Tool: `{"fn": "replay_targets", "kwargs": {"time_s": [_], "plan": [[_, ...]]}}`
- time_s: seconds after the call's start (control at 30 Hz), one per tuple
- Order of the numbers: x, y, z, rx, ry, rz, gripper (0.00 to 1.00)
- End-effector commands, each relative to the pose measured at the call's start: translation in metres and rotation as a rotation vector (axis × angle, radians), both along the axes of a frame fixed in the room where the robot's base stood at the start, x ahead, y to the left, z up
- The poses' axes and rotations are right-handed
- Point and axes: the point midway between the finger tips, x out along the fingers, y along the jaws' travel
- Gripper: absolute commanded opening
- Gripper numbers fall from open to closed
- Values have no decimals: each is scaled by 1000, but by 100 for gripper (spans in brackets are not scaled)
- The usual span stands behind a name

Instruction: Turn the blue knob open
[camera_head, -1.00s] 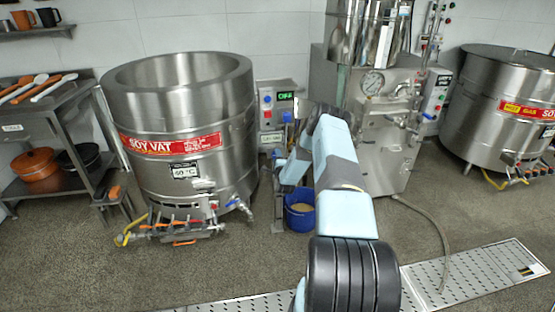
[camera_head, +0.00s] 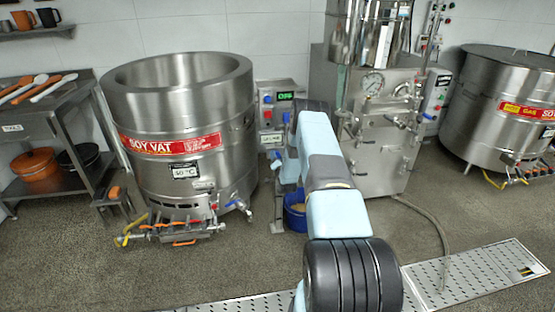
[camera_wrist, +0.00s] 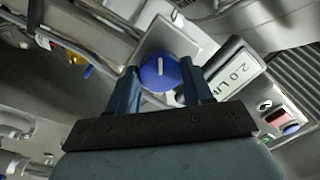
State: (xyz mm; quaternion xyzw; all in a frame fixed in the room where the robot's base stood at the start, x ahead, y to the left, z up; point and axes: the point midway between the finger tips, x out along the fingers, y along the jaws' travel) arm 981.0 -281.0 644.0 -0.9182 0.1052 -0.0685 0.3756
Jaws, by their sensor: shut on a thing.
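The blue knob (camera_wrist: 160,72) shows in the wrist view, round with a white pointer line on its face. It sits on a light metal plate. My gripper (camera_wrist: 161,80) has one finger on each side of the knob and is shut on it. In the head view my arm reaches toward the control stand between the soy vat and the mill. There the fingers and the knob are hidden behind my arm.
The control box (camera_head: 278,105) with a green display stands at the wall. The soy vat (camera_head: 185,140) is on the left, the mill (camera_head: 385,140) on the right. A blue bucket (camera_head: 295,218) stands below my arm.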

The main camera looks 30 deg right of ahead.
Motion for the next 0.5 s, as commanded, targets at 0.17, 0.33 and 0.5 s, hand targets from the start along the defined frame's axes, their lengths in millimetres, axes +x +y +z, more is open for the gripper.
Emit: {"fn": "replay_targets", "kwargs": {"time_s": [0.17, 0.33, 0.5], "plan": [[-1, 5, -5, -158, 56, 8, 20], [-2, 5, -6, -313, 102, 8, 20], [-2, 5, -6, -467, 146, 8, 20]]}}
